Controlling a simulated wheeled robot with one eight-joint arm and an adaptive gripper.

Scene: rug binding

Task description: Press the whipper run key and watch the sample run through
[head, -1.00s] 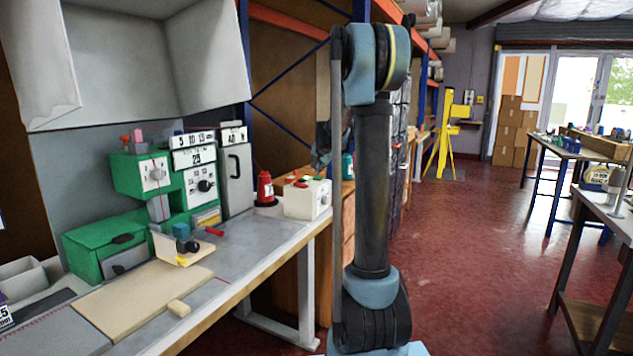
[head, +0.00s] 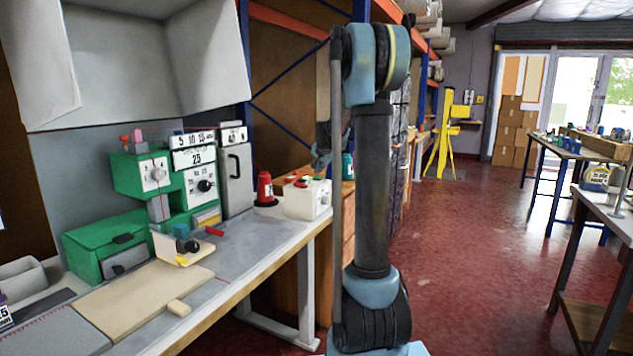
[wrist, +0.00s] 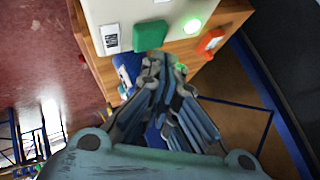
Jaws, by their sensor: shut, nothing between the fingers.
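The green machine (head: 135,176) with white dials stands on the bench at left in the head view. A white box (head: 305,202) with small coloured parts on top stands at the bench's right end. My arm partly hides the gripper in the head view.
A tan board (head: 140,300) lies on the bench (head: 245,262) in front of the machine. A red bottle-like object (head: 265,188) stands left of the white box. Blue and orange racking rises behind. The red floor (head: 465,260) to the right is open, with tables beyond.

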